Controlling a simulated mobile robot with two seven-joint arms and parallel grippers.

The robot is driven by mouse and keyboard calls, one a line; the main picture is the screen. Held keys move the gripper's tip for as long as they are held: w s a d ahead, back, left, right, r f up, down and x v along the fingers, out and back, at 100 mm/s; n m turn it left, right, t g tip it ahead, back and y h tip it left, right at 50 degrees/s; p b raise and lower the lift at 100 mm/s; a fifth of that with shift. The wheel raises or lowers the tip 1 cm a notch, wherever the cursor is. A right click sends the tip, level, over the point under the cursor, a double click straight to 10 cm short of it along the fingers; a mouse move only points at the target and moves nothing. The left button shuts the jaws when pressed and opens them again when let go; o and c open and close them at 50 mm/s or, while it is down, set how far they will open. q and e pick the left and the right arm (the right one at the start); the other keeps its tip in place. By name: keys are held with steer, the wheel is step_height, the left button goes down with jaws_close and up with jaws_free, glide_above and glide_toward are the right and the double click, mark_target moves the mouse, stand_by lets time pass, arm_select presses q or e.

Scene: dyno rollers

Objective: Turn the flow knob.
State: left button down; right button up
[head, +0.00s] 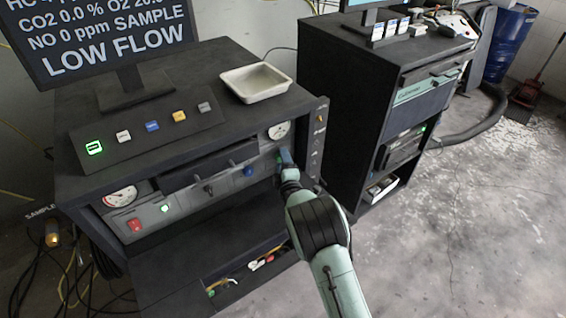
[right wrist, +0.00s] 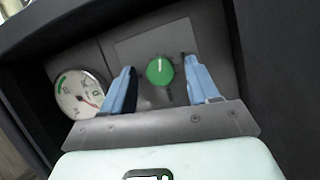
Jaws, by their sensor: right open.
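A round green knob (right wrist: 160,71) sits on the grey panel in the right wrist view, with a small dark mark below it. No label can be read, so I cannot confirm it is the flow knob. My right gripper (right wrist: 160,88) is open, its two blue fingers on either side of the knob with gaps to both. In the head view my right gripper (head: 286,158) is at the right end of the cabinet's front panel and mostly hides the knob. A blue knob (head: 248,172) is on the panel to its left. My left gripper is not in view.
A dial gauge (right wrist: 80,94) is left of the green knob; it also shows in the head view (head: 279,130). A monitor (head: 110,35) reads LOW FLOW. A white tray (head: 256,82) sits on the cabinet. A second dark cabinet (head: 345,110) stands to the right.

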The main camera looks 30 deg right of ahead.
steer(key=c, duration=1)
steer(key=shift+c, duration=0.2)
